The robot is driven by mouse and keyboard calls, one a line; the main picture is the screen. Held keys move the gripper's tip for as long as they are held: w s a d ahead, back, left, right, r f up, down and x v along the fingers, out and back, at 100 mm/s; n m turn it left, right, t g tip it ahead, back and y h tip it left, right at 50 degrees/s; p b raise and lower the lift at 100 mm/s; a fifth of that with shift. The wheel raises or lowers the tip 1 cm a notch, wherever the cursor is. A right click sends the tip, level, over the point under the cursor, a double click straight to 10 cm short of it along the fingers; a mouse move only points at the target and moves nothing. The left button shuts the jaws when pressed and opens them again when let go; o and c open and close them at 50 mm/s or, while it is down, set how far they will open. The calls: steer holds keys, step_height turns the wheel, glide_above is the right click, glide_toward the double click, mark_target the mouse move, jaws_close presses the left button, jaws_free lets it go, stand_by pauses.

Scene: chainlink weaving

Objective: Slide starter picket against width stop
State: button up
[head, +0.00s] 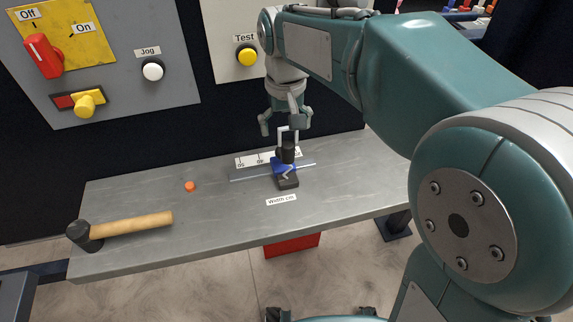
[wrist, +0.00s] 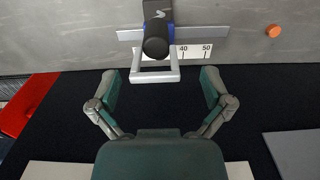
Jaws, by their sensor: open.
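The width stop (head: 284,168) is a blue and black block with a black knob, on the scale labelled "Width cm" on the grey bench. It shows at the top of the wrist view (wrist: 157,38). A light U-shaped handle (wrist: 155,76) stands at its back side. A thin metal strip (head: 245,178) crosses at the stop, along the scale. I cannot make out a separate starter picket. My gripper (head: 284,126) is open above and behind the stop; in the wrist view its fingers (wrist: 160,80) spread either side of the handle, apparently not touching it.
A hammer (head: 140,223) lies at the bench's left end. A small orange piece (head: 190,186) lies left of the stop. Panels with a red switch (head: 43,55), a white Jog button (head: 153,71) and a yellow Test button (head: 246,55) stand behind. The bench right of the scale is clear.

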step_height(320, 180, up, 10)
steer(key=shift+a+f, duration=0.1)
steer(key=shift+f, duration=0.1)
stand_by(0.4)
steer(key=s+d+f+m+t, duration=0.1)
steer(key=s+d+f+t, duration=0.1)
steer(key=s+d+f, duration=0.3)
steer(key=s+d+f+m+t, duration=0.2)
steer(key=s+d+f+t, duration=0.1)
steer(key=s+d, duration=0.8)
steer(key=shift+s+f+t, duration=0.3)
steer(key=shift+s+f, duration=0.4)
steer(key=shift+f, duration=0.15)
stand_by(1.4)
